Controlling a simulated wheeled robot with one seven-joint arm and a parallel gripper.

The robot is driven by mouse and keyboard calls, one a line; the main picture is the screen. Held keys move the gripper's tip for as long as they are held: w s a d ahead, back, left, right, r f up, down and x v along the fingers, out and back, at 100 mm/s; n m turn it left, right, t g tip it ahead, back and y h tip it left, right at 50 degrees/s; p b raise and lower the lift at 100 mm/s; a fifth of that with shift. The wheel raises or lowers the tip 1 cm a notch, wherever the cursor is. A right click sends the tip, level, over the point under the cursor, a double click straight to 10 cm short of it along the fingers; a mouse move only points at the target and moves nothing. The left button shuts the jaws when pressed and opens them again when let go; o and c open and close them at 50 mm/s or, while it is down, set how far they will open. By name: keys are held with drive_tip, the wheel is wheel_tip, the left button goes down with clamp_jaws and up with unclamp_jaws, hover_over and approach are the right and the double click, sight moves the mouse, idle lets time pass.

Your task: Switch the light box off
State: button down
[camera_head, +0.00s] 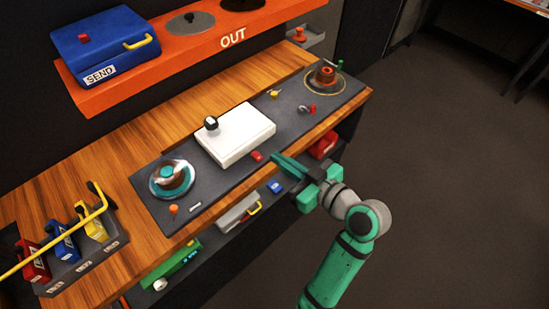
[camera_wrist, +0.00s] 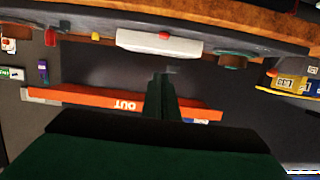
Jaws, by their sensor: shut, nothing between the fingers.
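The light box, a white slab (camera_head: 236,138), sits on the dark panel and looks lit. A small red switch (camera_head: 257,156) sits at the box's front edge. The wrist view, upside down, also shows the white box (camera_wrist: 140,42) and the red switch (camera_wrist: 164,36). My gripper (camera_head: 277,158) is shut and empty, just right of the red switch in the head view. Its fingers also show in the wrist view (camera_wrist: 164,78), apart from the switch in the picture. Contact cannot be told.
A trackball dial (camera_head: 172,177) lies left on the panel and an orange-red knob (camera_head: 325,74) right. Small red and yellow levers (camera_head: 308,109) are near the right knob. An orange OUT shelf (camera_head: 190,50) holds a blue SEND box (camera_head: 104,43). Open floor lies right.

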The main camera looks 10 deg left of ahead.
hover_over(258, 158)
drive_tip(key=s+d, duration=0.1)
drive_tip(key=d, duration=0.1)
drive_tip(key=shift+a+f, duration=0.2)
drive_tip(key=shift+f, duration=0.75)
drive_tip(key=f, duration=0.3)
drive_tip(key=shift+w+a, duration=0.3)
drive_tip(key=shift+a, duration=0.05)
drive_tip(key=shift+f, duration=0.6)
drive_tip(key=shift+w+a+f, duration=0.1)
drive_tip(key=shift+f, duration=0.05)
drive_tip(key=shift+w+a+r, duration=0.1)
drive_tip(key=shift+a+r, duration=0.1)
drive_tip(key=shift+r, duration=0.8)
drive_tip(key=shift+w+a+r, duration=0.1)
drive_tip(key=shift+a+r, duration=0.05)
drive_tip(key=shift+r, duration=0.85)
drive_tip(key=r+v, duration=0.2)
drive_tip(key=v, duration=0.7)
drive_tip(key=shift+r, duration=0.2)
drive_tip(key=shift+d, duration=0.1)
